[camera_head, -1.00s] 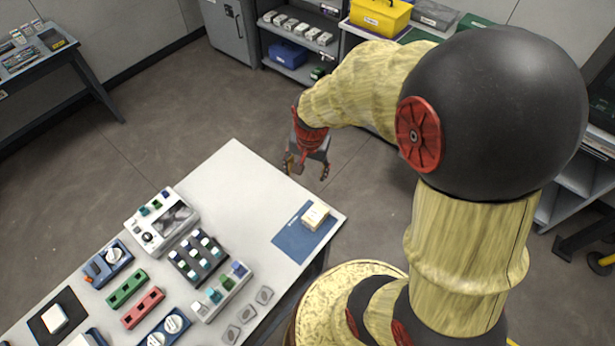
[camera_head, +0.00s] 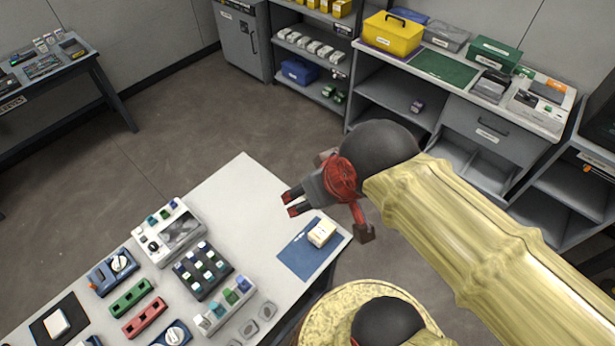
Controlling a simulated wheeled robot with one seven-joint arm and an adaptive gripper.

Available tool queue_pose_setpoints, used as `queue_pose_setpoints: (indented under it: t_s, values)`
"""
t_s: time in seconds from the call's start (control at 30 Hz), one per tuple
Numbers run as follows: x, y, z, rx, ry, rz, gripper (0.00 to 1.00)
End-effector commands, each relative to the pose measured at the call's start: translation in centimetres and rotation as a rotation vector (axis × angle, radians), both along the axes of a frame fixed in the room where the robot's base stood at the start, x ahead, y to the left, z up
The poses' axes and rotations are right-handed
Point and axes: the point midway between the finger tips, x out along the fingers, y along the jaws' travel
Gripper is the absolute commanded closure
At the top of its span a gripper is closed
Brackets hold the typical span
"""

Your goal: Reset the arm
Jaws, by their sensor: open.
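My gripper (camera_head: 291,202) is black with red-marked fingertips. It is open and empty, its fingers pointing left above the far right end of the white work table (camera_head: 226,194). The red wrist (camera_head: 342,178) and a black joint sit behind it. My pale yellow arm runs from there to the lower right of the view. A blue mat (camera_head: 293,262) lies on the table below and right of the fingers, with a small cream box (camera_head: 321,232) on its right part. The fingers are apart from both.
On the table at left stand a grey-white device (camera_head: 168,232), a dark rack of vials (camera_head: 202,270), a green holder (camera_head: 131,298) and a red holder (camera_head: 145,317). A side cabinet with a yellow case (camera_head: 392,34) stands behind. The floor between is clear.

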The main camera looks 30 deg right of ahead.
Motion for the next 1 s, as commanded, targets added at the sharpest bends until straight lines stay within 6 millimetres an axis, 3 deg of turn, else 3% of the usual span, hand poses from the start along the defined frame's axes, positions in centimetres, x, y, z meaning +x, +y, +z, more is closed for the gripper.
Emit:
queue_pose_setpoints:
  t_s: [0.17,0.53,0.83,1.0]
  values:
    - [0.0,0.0,-1.6,0.0,0.0,-0.001,0.37]
    - [0.0,0.0,-8.8,0.001,0.0,-0.002,0.37]
    - [0.1,0.0,-9.0,0.001,-0.001,-0.002,0.38]
    - [0.1,0.0,-9.0,0.001,-0.001,-0.002,0.47]
